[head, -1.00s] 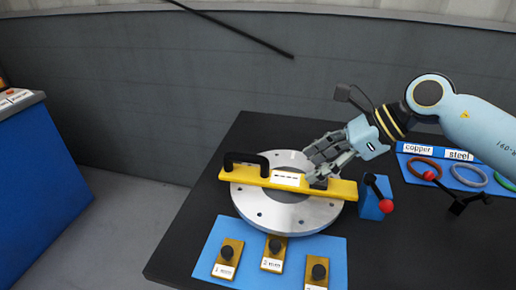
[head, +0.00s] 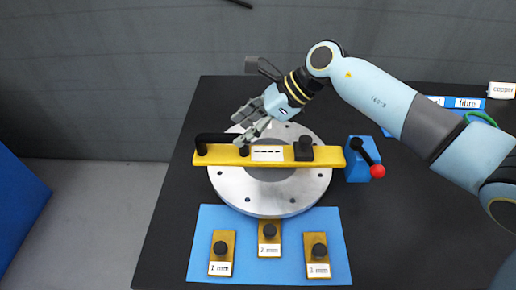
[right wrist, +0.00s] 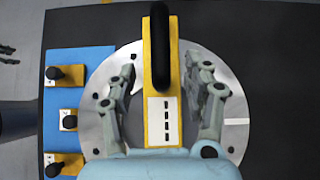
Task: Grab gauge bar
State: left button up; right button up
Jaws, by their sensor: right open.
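The gauge bar (head: 220,155) is a long yellow bar with a black handle and a white label, lying across the round metal flange (head: 262,205). In the right wrist view the bar's black handle (right wrist: 161,50) points away from me, and the label (right wrist: 164,120) lies between my fingers. My right gripper (head: 246,128) is open, above and just behind the bar near the handle's right end. In the right wrist view my right gripper (right wrist: 170,85) has one finger on each side of the bar, apart from it. A small gripper-like part at that view's left edge may be my left gripper (right wrist: 8,54).
A blue mat (head: 205,275) with several brass blocks (head: 269,240) with black knobs lies in front of the flange. A blue block with a red-knobbed lever (head: 377,171) stands close to the bar's right end. Labelled rings (head: 481,117) lie at the far right.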

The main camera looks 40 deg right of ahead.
aim_at(237, 134)
jog(key=x, duration=0.2)
jog(key=shift+w+a+f, duration=0.1)
jog(key=shift+w+f, duration=0.1)
jog(key=shift+w+a+f, duration=0.1)
jog(key=shift+a+f, duration=0.05)
jog(key=shift+f, duration=0.1)
jog(key=shift+c, duration=0.5)
jog(key=c, duration=0.9)
pick_arm(q)
jog(key=shift+r, duration=0.3)
pick_arm(e)
grip_shut()
